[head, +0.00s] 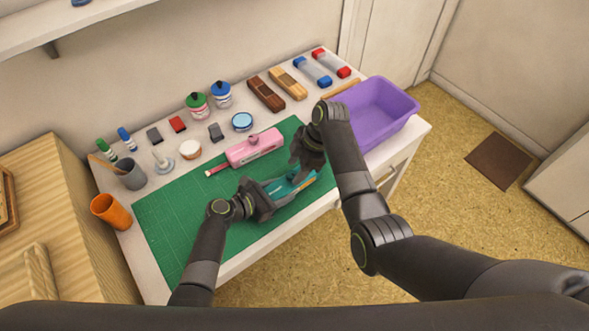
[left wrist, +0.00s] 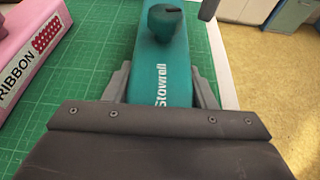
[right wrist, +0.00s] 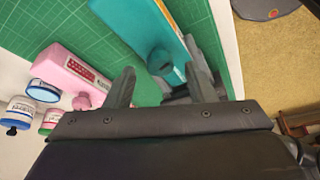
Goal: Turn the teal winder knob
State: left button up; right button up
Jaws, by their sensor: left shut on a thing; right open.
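The teal winder (head: 290,189) lies on the green cutting mat (head: 170,222), near its front right part. Its teal knob (left wrist: 165,20) stands up from the top face, beyond the printed lettering; the knob also shows in the right wrist view (right wrist: 160,62). My left gripper (head: 268,196) is shut on the winder's body, one finger on each side, as the left wrist view (left wrist: 157,72) shows. My right gripper (right wrist: 161,75) is open above the winder, and the knob appears between its fingertips. I cannot tell whether either finger touches the knob.
A pink ribbon device (head: 254,149) lies behind the winder on the mat. A purple bin (head: 392,125) stands at the right. Inkpads, stamps and bottles line the back; an orange cup (head: 112,212) stands at the left. The mat's left part is clear.

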jog(key=shift+x, duration=0.9)
jog(key=c, duration=1)
jog(key=shift+s+m+t, duration=0.1)
jog(key=shift+m+t, duration=0.5)
jog(key=shift+m, duration=0.9)
jog(key=o, duration=1)
jog(key=shift+r, duration=0.1)
